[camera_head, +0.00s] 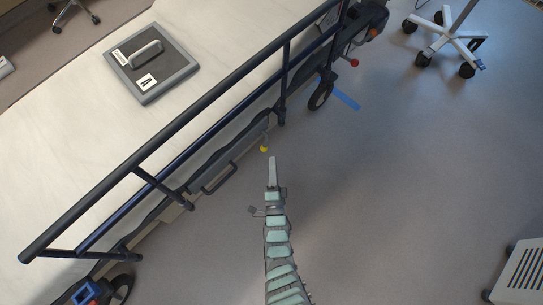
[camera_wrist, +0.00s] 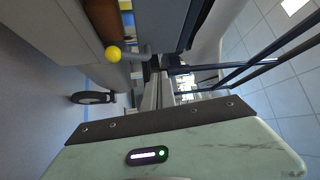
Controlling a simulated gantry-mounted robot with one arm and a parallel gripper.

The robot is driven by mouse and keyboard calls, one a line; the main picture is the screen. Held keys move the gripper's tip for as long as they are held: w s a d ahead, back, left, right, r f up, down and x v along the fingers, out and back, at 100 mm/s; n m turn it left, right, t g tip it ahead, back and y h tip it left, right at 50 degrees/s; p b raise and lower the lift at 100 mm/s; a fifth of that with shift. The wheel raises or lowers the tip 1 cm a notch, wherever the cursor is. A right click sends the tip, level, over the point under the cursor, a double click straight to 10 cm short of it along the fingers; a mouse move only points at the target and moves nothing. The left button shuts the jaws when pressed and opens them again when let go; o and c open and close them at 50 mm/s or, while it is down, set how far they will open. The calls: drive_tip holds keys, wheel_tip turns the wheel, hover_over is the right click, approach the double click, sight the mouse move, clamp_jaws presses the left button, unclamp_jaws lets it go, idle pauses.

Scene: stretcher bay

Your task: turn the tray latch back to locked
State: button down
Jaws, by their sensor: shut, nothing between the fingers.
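A yellow ball knob (camera_head: 264,149) sits low on the stretcher's near side, and it looks like the end of the tray latch. In the wrist view the knob (camera_wrist: 113,54) is at upper left, on the end of a short grey lever (camera_wrist: 135,49). A dark U-shaped handle (camera_head: 220,178), perhaps the tray's, is on the same side, left of the knob. My gripper (camera_head: 272,160) is shut and empty. Its tip appears just below and right of the knob in the head view; I see no clear contact, and depth is hard to judge.
The stretcher's dark side rail (camera_head: 180,120) runs diagonally above the knob. A grey panel (camera_head: 165,88) with a white handle and labels lies on the mattress (camera_head: 75,140). A wheeled stand (camera_head: 440,38) is at upper right.

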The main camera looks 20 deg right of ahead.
wheel_tip(320, 180, down, 7)
drive_tip(key=s+d+m+g, duration=0.2)
drive_tip(key=shift+d+f+m+b, duration=0.15)
drive_tip(key=shift+d+m+b, duration=0.15)
drive_tip(key=shift+m+b, duration=0.1)
drive_tip(key=w+b, duration=0.2)
drive_tip(key=w, duration=0.7)
drive_tip(key=shift+w, duration=0.25)
drive_tip(key=shift+s, duration=0.15)
